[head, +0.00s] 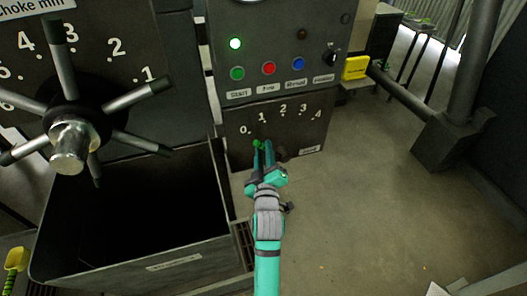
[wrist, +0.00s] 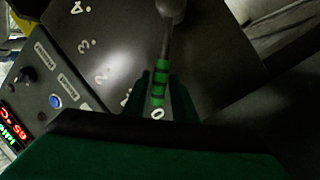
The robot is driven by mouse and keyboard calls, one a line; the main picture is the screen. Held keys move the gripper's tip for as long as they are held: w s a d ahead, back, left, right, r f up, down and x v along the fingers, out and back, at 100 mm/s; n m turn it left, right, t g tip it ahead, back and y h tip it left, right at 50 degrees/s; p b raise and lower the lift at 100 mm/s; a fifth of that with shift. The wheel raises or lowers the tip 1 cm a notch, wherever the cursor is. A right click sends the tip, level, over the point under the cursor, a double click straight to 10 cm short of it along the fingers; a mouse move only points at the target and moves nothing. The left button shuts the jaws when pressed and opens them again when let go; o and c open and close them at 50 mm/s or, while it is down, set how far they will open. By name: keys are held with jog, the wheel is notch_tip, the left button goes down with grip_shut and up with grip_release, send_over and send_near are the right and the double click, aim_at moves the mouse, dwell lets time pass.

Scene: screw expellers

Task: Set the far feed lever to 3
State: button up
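The feed lever plate (head: 300,136) is a dark panel marked 0 to 4, below the control box in the head view. The lever's green-banded handle (head: 257,144) points towards the 0 mark. In the wrist view, the handle (wrist: 159,85) runs from a grey shaft and knob at the top, with its end by the 0. My gripper (head: 263,150), teal, reaches the handle from below. In the wrist view its two dark fingers (wrist: 161,92) stand on either side of the handle, with a narrow gap showing on each side. The lever hub is partly hidden in the head view.
The control box (head: 275,45) above has green, red and blue buttons and a lit green lamp. A spoked choke wheel (head: 76,110) and a dark open bin (head: 130,215) stand at left. A yellow box (head: 356,67) sits to the right. The floor at right is open.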

grip_shut()
jog(key=shift+d+r, duration=0.1)
jog(key=w+d+r+m+g+y, duration=0.1)
jog(key=w+d+m, duration=0.1)
jog(key=d+m, duration=0.3)
jog(key=w+d+r+m+g+y, duration=0.1)
jog(key=d+m+g, duration=0.1)
jog(key=d+m, duration=0.4)
jog(key=shift+w+d+r, duration=0.25)
jog(key=shift+w+r, duration=0.05)
jog(key=shift+w, duration=0.05)
dwell(0.4)
jog(key=shift+o, duration=2.2)
grip_release()
